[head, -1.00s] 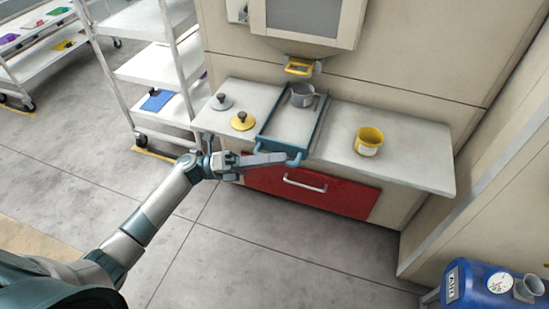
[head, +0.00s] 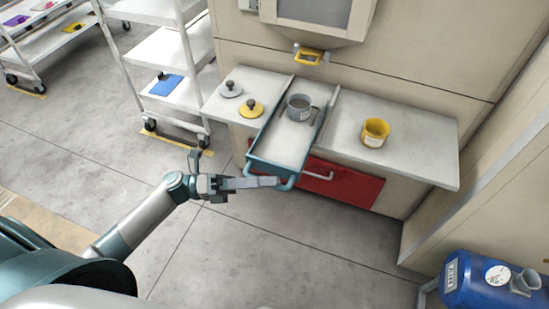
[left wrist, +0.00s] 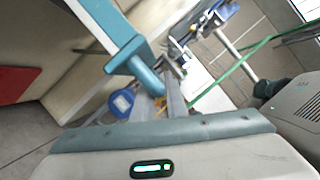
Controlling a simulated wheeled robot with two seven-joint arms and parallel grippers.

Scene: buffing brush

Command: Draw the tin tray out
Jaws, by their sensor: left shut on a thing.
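The tin tray (head: 276,153) has a grey bed and teal sides. It lies in the counter top between two rails, and its front end sticks out past the counter's front edge. A grey mug (head: 299,108) stands upright near its back. My left gripper (head: 277,182) is shut on the tray's teal front handle (head: 288,184). In the left wrist view the tray (left wrist: 108,22) and handle (left wrist: 145,76) show close up, with the handle at the fingers (left wrist: 172,96). My right gripper is not in view.
A yellow mug (head: 375,132) stands on the counter (head: 420,150) right of the tray. A yellow lid (head: 250,108) and a grey lid (head: 230,89) lie to the left. A red drawer (head: 345,189) is below. A white shelf cart (head: 165,70) stands left; a blue tank (head: 485,280) stands right.

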